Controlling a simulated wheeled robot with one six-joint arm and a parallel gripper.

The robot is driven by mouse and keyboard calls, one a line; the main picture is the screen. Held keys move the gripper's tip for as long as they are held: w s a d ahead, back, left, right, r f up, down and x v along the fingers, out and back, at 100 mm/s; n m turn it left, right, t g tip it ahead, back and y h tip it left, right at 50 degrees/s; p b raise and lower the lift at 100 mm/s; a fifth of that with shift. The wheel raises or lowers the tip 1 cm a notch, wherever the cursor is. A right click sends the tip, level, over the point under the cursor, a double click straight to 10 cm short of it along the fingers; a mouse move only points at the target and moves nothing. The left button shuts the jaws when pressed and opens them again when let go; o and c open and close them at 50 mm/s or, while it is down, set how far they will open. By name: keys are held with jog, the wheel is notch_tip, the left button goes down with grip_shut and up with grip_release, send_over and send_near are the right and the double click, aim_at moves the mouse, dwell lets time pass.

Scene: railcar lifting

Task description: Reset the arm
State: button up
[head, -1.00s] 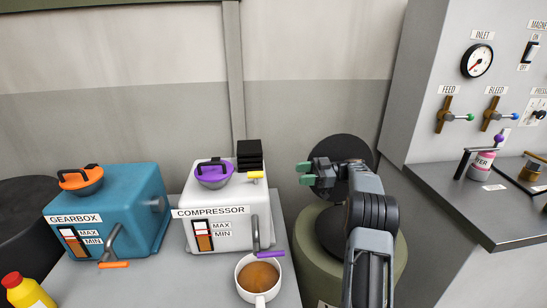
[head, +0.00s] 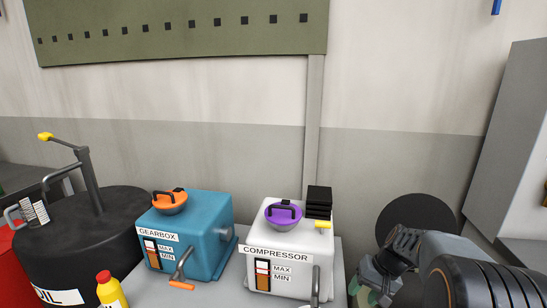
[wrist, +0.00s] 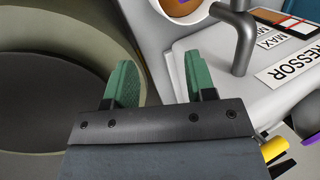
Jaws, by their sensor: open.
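My gripper (wrist: 160,85) is open and empty in the wrist view, its two green fingers apart. In the head view my arm is at the lower right, with the green fingertips (head: 364,296) low, to the right of the white compressor (head: 290,238). The wrist view shows part of the compressor (wrist: 245,104) with its label and a grey tap pipe to the right of the fingers. An olive round drum or bin (wrist: 95,40) with a dark inside lies to the left of the fingers.
A blue gearbox (head: 205,225) stands left of the compressor on the grey bench. A yellow bottle (head: 110,291) stands at the front left, beside a black oil drum (head: 85,245) with a pump. A dark round lid (head: 415,212) stands behind my arm. A grey cabinet (head: 505,140) is at the right.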

jog(key=s+a+r+n+t+h+p, duration=0.1)
jog(key=s+a+r+h+p, duration=0.1)
jog(key=s+r, duration=0.4)
jog(key=s+a+r+n+t+h+p, duration=0.2)
jog(key=s+a+r+p, duration=0.2)
jog(key=s+r, duration=0.3)
jog(key=shift+s+a+h, duration=0.3)
jog(key=shift+s+a, duration=0.1)
jog(key=shift+a, duration=0.4)
